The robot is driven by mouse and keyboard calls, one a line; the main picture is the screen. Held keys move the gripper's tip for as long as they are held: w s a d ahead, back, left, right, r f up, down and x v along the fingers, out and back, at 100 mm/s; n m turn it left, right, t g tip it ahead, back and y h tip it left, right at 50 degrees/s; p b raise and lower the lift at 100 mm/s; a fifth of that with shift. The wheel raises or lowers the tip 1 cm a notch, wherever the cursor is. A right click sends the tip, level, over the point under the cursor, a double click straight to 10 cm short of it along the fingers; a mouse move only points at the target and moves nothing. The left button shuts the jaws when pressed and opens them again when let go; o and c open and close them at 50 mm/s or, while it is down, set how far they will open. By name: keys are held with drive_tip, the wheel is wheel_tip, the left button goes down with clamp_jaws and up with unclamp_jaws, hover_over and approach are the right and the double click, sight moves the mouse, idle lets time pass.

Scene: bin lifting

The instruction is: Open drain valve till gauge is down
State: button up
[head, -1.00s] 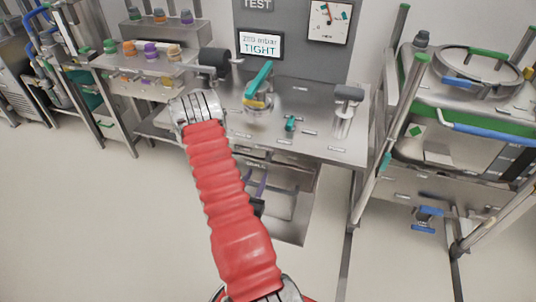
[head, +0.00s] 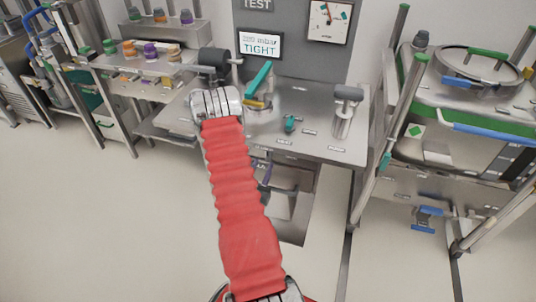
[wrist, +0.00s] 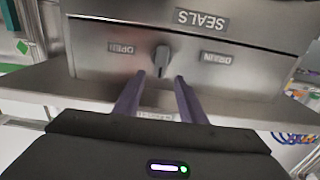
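The drain valve knob (wrist: 161,60) is a small grey knob on the steel front panel, between labels reading OPEN and DRAIN. Its grip looks roughly vertical in the wrist view. My gripper (wrist: 160,79) is open, its two purple fingers pointing at the panel. The tips lie on either side of the knob's lower end; whether they touch it I cannot tell. The gauge (head: 328,20) is a white square dial with red and green marks on the grey back panel. In the head view my red-sleeved arm hides the knob and much of my gripper.
A screen (head: 260,45) reading TIGHT is beside the gauge. A teal-handled clamp (head: 259,80) and a glass cylinder (head: 343,118) stand on the steel bench (head: 300,145).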

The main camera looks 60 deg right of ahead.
sight(268, 155)
drive_tip(key=d, duration=0.2)
drive_tip(key=w+d, duration=0.1)
drive_tip(key=d, duration=0.5)
drive_tip(key=shift+w, duration=0.15)
drive_tip(key=c, duration=0.7)
drive_tip(key=shift+a, duration=0.15)
drive_tip(key=shift+c, duration=0.5)
drive_tip(key=shift+f, duration=0.1)
